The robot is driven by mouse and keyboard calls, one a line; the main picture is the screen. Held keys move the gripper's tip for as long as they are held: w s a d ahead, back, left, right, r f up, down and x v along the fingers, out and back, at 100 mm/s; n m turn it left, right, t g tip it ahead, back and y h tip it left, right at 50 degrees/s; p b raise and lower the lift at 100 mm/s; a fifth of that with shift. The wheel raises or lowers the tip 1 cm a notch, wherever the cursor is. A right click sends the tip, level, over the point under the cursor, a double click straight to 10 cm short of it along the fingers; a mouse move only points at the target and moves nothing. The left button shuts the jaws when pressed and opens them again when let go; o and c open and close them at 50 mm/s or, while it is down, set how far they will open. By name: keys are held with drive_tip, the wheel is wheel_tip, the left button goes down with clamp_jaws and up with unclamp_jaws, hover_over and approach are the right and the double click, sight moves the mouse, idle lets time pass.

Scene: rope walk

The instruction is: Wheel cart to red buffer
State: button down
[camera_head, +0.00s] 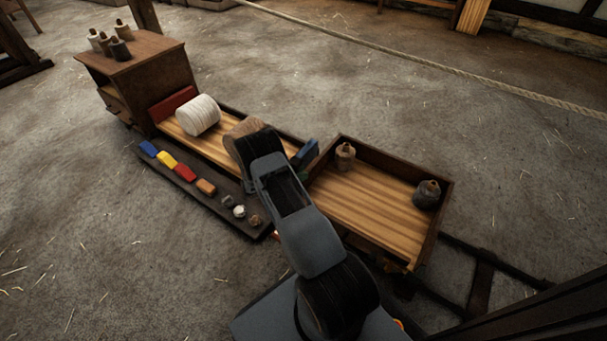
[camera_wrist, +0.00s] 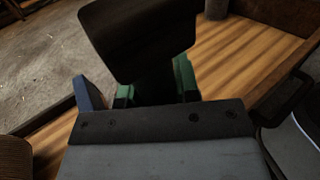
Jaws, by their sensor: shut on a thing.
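The low wooden cart (camera_head: 365,208) is a shallow tray with dark walls and a striped floor; two bottles stand in it. The red buffer (camera_head: 172,104) is a red block at the left end of a wooden deck (camera_head: 215,146). A blue block (camera_head: 305,153) is at the deck's right end, by the cart; it also shows in the wrist view (camera_wrist: 88,92). My gripper (camera_wrist: 155,85) is shut on a green bar (camera_wrist: 184,76), next to the blue block and the cart floor. A dark finger covers the bar's middle. My arm hides the grip in the head view.
A white spool (camera_head: 199,116) and a brown spool (camera_head: 243,134) lie on the deck between red and blue blocks. A dark ledge (camera_head: 216,203) in front holds several small coloured pieces. A cabinet (camera_head: 150,75) stands left. Rails (camera_head: 482,283) run right; a rope (camera_head: 430,67) crosses behind.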

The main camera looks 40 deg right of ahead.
drive_tip(key=shift+w+a, duration=0.1)
drive_tip(key=shift+w, duration=0.5)
drive_tip(key=shift+w+r, duration=0.1)
drive_tip(key=c, duration=0.8)
unclamp_jaws()
drive_tip(key=shift+a, duration=0.1)
drive_tip(key=shift+c, duration=0.2)
drive_tip(key=shift+a, duration=0.1)
drive_tip(key=p+v, duration=0.2)
drive_tip(key=v, duration=1.1)
drive_tip(key=shift+a, duration=0.3)
drive_tip(key=shift+w, duration=0.1)
